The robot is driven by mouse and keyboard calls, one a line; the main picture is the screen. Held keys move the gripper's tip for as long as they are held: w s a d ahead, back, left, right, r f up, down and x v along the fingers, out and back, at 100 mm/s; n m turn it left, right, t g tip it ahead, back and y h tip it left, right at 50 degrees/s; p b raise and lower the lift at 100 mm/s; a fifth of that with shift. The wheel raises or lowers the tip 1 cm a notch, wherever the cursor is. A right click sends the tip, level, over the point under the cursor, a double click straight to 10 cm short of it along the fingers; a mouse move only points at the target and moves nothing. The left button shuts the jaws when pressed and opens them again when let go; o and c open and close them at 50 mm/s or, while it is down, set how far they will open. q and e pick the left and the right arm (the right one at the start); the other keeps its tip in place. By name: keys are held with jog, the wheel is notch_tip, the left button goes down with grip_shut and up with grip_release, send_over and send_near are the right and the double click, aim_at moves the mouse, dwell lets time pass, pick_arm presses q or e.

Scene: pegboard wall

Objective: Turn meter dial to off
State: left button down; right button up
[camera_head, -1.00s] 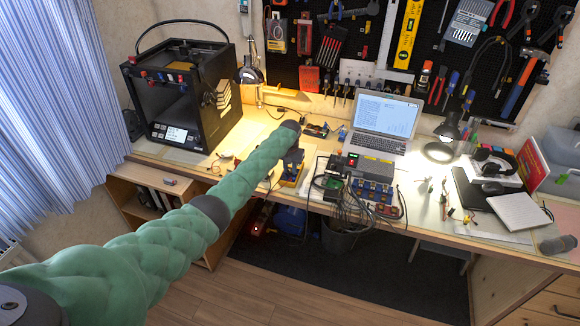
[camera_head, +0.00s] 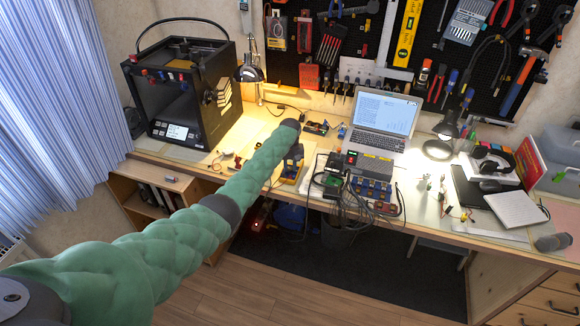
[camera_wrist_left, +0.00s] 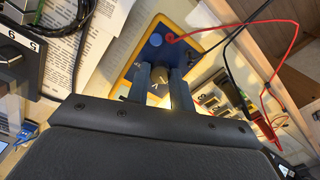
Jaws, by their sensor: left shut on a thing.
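The meter (camera_wrist_left: 182,24) shows in the left wrist view as a blue and yellow case with a red lead plugged in. It lies on the bench, and its yellow edge also shows in the head view (camera_head: 291,172). Its dark round dial (camera_wrist_left: 157,86) sits between my left gripper's fingers. My left gripper (camera_wrist_left: 156,92) is shut on the dial; in the head view it shows small at the end of my green arm (camera_head: 294,152). The dial's exact setting cannot be read. My right gripper is not in view.
Red and black leads (camera_wrist_left: 281,62) run beside the meter. Printed sheets (camera_wrist_left: 118,45) lie next to it. A power supply with cables (camera_head: 369,168) stands to its right, a laptop (camera_head: 381,124) behind, and a 3D printer (camera_head: 185,95) at left.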

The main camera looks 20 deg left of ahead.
aim_at(290, 168)
pick_arm(q)
jog(key=c, duration=1.6)
grip_release()
jog(key=shift+o, duration=0.5)
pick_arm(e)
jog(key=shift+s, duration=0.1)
